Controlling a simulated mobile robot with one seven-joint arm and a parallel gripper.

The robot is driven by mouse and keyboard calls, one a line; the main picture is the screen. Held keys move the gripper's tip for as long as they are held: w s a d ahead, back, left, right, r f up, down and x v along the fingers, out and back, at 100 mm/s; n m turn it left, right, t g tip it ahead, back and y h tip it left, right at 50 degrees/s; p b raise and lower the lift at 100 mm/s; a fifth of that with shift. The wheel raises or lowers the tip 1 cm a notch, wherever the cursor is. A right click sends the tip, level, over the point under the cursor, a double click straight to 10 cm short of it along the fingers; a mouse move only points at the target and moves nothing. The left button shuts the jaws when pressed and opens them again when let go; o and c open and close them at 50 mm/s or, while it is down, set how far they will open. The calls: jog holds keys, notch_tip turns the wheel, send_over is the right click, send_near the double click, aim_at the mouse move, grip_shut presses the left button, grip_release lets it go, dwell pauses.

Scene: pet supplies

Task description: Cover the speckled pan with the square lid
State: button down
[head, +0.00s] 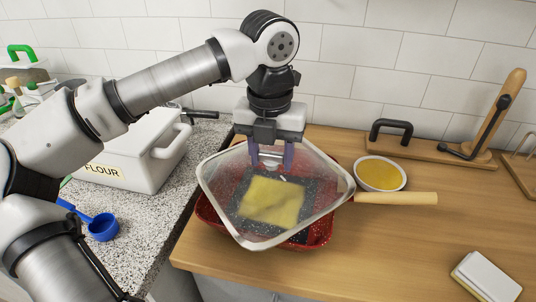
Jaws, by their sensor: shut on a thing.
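The speckled pan (318,237) is red and square with a dark speckled inside and a wooden handle (396,198) pointing right. It stands on the wooden counter. The square lid (222,208) is clear with a pale metal rim. It hangs over the pan, turned at an angle to it and looking tilted, so that part of the pan's red rim shows below. A yellow square of food (271,202) shows through the lid. My gripper (271,160) is over the lid's middle, shut on its knob, which the fingers mostly hide. Whether the lid touches the pan I cannot tell.
A bowl of yellow stuff (380,174) stands close to the pan's handle. A white flour bin (128,150) and a blue scoop (103,227) are on the speckled counter at left. A wooden stand (478,140) is at back right.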

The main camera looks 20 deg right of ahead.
aim_at(275, 171)
jog(key=shift+s+d+f, duration=0.1)
jog(key=shift+s+f, duration=0.2)
jog(key=shift+f, duration=0.45)
jog(key=shift+s+d+f, duration=0.1)
jog(key=shift+s+f, duration=0.2)
jog(key=shift+f, duration=0.4)
jog(key=c, duration=0.8)
grip_release()
jog(key=shift+o, duration=0.8)
jog(key=r, duration=0.4)
jog(key=d+r, duration=0.1)
jog(key=r, duration=0.1)
jog(key=shift+w+b, duration=0.35)
jog(key=shift+w, duration=0.05)
notch_tip(275, 171, up, 11)
jog(key=a, duration=0.2)
jog(key=shift+f, duration=0.15)
